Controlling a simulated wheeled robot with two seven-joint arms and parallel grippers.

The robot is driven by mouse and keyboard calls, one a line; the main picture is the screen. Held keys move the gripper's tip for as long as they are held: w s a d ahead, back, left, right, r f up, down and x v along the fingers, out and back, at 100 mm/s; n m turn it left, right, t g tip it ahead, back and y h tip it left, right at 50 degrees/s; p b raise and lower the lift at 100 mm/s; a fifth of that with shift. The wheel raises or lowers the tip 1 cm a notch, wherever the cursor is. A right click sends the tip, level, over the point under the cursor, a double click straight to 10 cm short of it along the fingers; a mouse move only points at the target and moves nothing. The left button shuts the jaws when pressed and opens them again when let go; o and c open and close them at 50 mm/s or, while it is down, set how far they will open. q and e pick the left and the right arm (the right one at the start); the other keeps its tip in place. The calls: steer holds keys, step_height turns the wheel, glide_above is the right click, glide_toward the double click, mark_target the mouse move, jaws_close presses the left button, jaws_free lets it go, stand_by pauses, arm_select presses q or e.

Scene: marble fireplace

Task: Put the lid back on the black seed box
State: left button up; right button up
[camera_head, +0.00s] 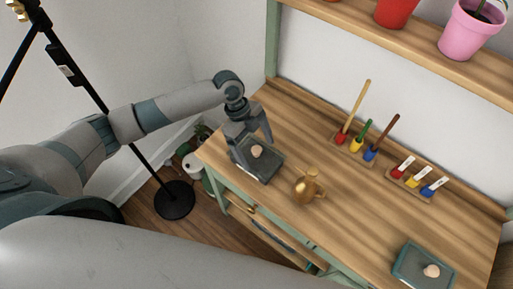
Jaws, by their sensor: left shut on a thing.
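The black seed box (265,177) stands at the left end of the wooden bench top, near its front edge. A dark lid with a pale round knob (257,152) shows over it. My left gripper (255,147) reaches down from above and is shut on the lid at its knob. The gripper hides part of the lid and the box's back edge. I cannot tell whether the lid rests fully on the box or is slightly raised. My right gripper is not in view.
A brass watering can (306,188) stands close right of the box. A teal box (408,270) with a pale knob sits front right. A shelf (400,38) with pots overhangs the bench.

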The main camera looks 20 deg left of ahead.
arm_select(q)
steer(key=shift+f, duration=0.35)
stand_by(0.9)
steer(key=shift+f, duration=0.3)
stand_by(0.5)
steer(key=o, duration=0.9)
steer(key=shift+r, duration=0.1)
steer(key=shift+r+p, duration=2.95)
steer(key=shift+r, duration=0.45)
